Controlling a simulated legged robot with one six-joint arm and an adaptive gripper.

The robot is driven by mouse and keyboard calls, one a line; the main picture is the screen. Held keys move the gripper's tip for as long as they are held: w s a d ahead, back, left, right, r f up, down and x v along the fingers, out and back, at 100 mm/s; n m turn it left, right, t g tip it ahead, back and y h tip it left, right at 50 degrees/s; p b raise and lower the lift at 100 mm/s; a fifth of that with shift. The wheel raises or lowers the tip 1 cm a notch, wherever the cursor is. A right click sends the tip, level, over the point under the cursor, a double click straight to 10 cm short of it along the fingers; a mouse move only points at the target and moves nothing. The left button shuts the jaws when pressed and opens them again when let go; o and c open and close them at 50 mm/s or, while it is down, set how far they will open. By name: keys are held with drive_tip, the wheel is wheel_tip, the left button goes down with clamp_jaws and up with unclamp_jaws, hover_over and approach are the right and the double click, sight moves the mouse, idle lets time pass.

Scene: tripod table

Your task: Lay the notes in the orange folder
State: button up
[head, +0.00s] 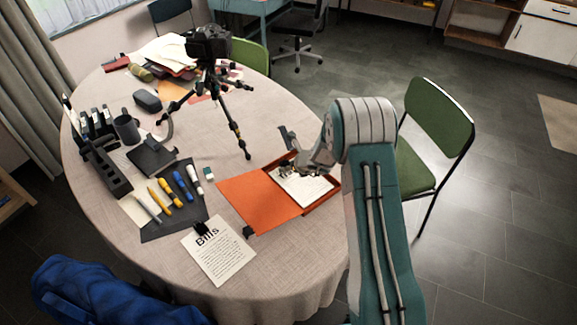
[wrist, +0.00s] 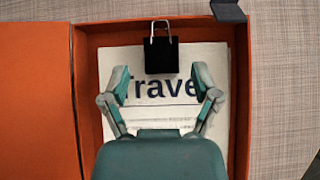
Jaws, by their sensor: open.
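The orange folder (head: 258,203) lies open on the table, its flat cover to the left and its walled tray to the right. In the wrist view the tray wall (wrist: 241,110) surrounds white notes headed "Trave…" (wrist: 178,60), with a black binder clip (wrist: 161,54) at their top edge. The rest of that heading is hidden by my gripper. My gripper (head: 289,157) is over these notes, open and empty; in the wrist view its fingertips (wrist: 161,80) are spread below the clip. Notes headed "Bills" (head: 221,255), with a black clip (head: 201,229), lie on the table left of the folder.
A tripod with a camera (head: 208,52) stands behind the folder. Markers (head: 180,185) lie on a dark sheet to the left, near a black desk organizer (head: 108,172). A green chair (head: 430,140) stands to the right. Bare tablecloth (head: 290,270) lies in front of the folder.

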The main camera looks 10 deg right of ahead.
drive_tip(key=v, duration=1)
wheel_tip(320, 180, up, 13)
drive_tip(key=n+y, duration=0.2)
drive_tip(key=n, duration=0.6)
hover_over(304, 183)
drive_tip(key=s+a, duration=0.5)
drive_tip(key=s, duration=0.1)
drive_tip(key=s+a+r+n+g, duration=0.2)
drive_tip(key=s+r+n, duration=0.5)
drive_tip(key=s, duration=0.1)
drive_tip(key=s+d+r+n+h, duration=0.3)
drive_tip(key=s+n, duration=0.4)
drive_tip(key=s, duration=0.3)
drive_tip(key=s+d+r+n+h, duration=0.2)
drive_tip(key=s+d+n+h, duration=0.1)
drive_tip(key=s+n, duration=0.5)
drive_tip(key=s, duration=0.3)
drive_tip(key=shift+r, duration=0.4)
